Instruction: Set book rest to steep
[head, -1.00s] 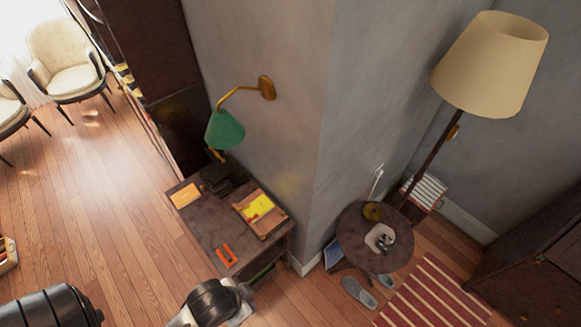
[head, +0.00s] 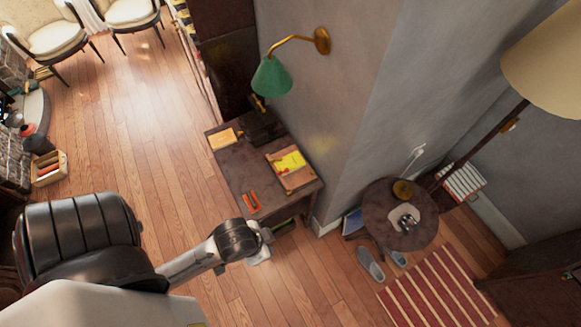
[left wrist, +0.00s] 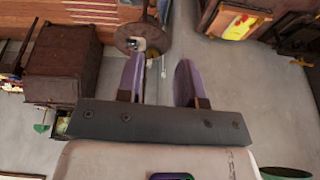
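The book rest (head: 297,179) is a brown wooden stand with a yellow book on it, on the small dark desk (head: 243,172) against the wall. I cannot tell its exact tilt. In the left wrist view the book rest (left wrist: 232,32) shows at the top right, beyond my fingers. My left gripper (left wrist: 160,85) has its two purple fingers apart with nothing between them. In the head view my left arm reaches in from the lower left and ends in front of the desk, short of the book rest; its fingers are not clear there. My right gripper is not in view.
A green wall lamp (head: 272,77) hangs over the desk. An orange item (head: 254,201) lies near the desk's front edge. A round table (head: 378,225) and a floor lamp (head: 545,65) stand to the right. Slippers (head: 370,265) and a striped rug (head: 435,290) lie on the floor. The wooden floor at left is open.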

